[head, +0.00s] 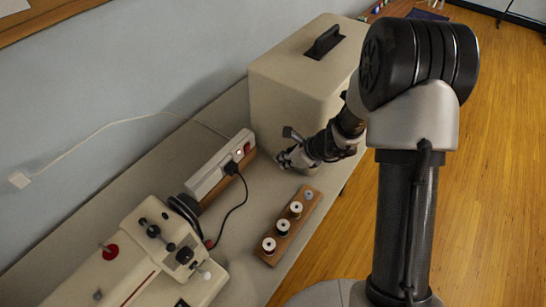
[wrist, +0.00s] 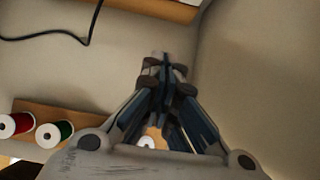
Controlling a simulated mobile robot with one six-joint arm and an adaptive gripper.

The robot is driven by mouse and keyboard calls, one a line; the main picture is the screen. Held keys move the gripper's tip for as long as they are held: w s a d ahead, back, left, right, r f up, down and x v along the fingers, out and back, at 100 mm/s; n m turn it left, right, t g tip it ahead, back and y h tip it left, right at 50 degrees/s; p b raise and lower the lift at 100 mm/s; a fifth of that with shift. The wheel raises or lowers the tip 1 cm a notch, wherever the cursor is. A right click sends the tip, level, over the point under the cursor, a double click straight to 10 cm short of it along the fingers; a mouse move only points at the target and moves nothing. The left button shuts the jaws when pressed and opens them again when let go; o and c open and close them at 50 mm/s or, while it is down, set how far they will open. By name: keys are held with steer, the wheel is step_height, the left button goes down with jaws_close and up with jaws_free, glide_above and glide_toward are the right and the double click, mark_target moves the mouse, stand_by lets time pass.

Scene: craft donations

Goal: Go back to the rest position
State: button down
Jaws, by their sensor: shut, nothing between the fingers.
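My gripper (head: 284,159) is shut and empty. In the head view it is above the table, in front of the beige case and right of the power strip. In the wrist view the closed fingers (wrist: 164,62) point up the picture, between the table top and the case wall. My arm comes in from the right side of the head view and hides part of the case.
A beige case (head: 285,78) with a black handle stands behind the gripper. A power strip (head: 215,170) with a black plug lies left. A wooden spool rack (head: 284,238) holds several spools near the table's front edge.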

steer(key=shift+s+d+r, duration=0.2)
steer(key=shift+d+r, duration=0.05)
steer(key=shift+d, duration=0.1)
steer(key=s+a+r+n+g, duration=0.1)
steer(key=s+r+n, duration=0.55)
steer(key=r, duration=0.35)
steer(key=s+a+r+n, duration=0.2)
steer(key=s+r+n, duration=0.45)
steer(key=r, duration=0.35)
steer(key=s+d+r+n+h, duration=0.3)
steer(key=s+d+n, duration=0.2)
steer(key=s, duration=0.3)
steer(key=s+d+r+n+t+h, duration=0.1)
steer(key=s+d+r+n+h, duration=0.2)
steer(key=s+d+n, duration=0.3)
steer(key=shift+s+n, duration=0.8)
steer(key=shift+s, duration=0.25)
